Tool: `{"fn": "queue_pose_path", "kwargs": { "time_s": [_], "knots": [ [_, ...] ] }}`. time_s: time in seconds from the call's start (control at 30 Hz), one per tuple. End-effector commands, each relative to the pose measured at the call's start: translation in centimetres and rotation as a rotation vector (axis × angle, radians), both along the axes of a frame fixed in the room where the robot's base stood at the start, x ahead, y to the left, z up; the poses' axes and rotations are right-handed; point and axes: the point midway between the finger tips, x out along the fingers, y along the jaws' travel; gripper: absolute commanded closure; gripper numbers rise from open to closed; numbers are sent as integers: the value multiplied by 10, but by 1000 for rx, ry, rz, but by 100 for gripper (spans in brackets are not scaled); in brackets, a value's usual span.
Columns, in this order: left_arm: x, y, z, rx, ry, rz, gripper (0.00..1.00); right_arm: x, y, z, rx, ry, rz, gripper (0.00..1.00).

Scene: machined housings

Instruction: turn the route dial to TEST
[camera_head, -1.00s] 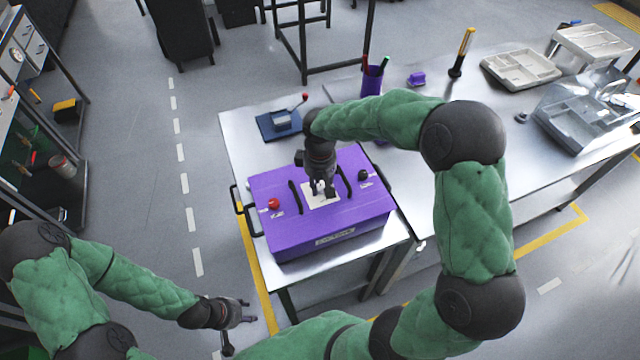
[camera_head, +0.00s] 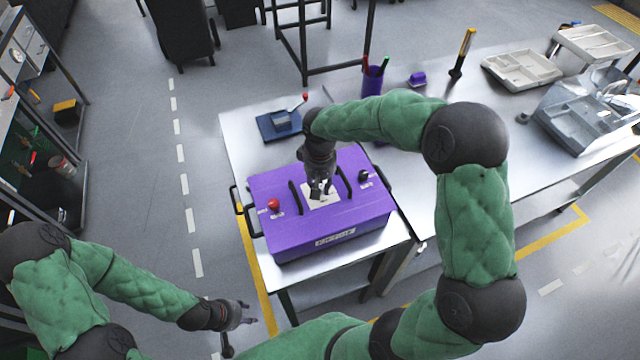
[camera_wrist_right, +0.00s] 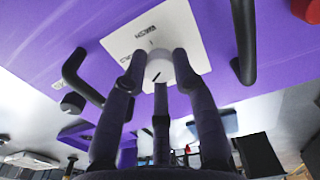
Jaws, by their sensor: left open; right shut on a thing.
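The route dial is a pale round knob (camera_wrist_right: 159,67) on a white label plate (camera_wrist_right: 128,48) on top of the purple housing (camera_head: 290,225). My right gripper (camera_head: 318,192) comes down on it from above, and in the right wrist view its fingers (camera_wrist_right: 158,75) are closed around the knob. A dark line shows on the knob. The plate's lettering is partly hidden and too small to read, so I cannot tell which position the dial points to. My left gripper (camera_head: 246,313) is open and empty, low in front of the housing and apart from it.
A red knob (camera_head: 273,204) and a black knob (camera_head: 364,175) flank the plate, with black handles (camera_head: 295,197) between. A blue device with a red-tipped lever (camera_head: 279,124) stands behind. Trays (camera_head: 521,69) and a pen cup (camera_head: 372,80) stand on the table at right.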

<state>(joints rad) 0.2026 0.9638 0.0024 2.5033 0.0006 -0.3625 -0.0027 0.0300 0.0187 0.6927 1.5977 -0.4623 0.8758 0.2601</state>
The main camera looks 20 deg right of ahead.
Motion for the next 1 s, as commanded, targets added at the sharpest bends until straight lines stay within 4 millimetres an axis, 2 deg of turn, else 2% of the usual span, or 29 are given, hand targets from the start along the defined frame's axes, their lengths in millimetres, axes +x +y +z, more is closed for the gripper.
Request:
{"fn": "queue_pose_path", "kwargs": {
  "time_s": [0.17, 0.2, 0.27, 0.67, 0.87, 1.0],
  "knots": [
    [0, 0, 0, 0, 0, 0, 57, -1, 0, -1, 0, 4, 1, 100],
    [0, 0, 0, 0, 0, 0, 57, -1, 0, -1, 0, 4, 1, 63],
    [0, 0, 0, 0, 0, 0, 57, -1, 0, -1, 0, 4, 2, 48],
    [0, 0, 0, 0, 0, 0, 57, 0, 0, 3, 0, 0, 2, 48],
    [0, 0, 0, 0, 0, 0, 57, 1, 0, 30, -1, -3, 3, 48],
    [0, 0, 0, 0, 0, 0, 57, 1, 0, 59, 0, -3, 2, 48]
  ]
}}
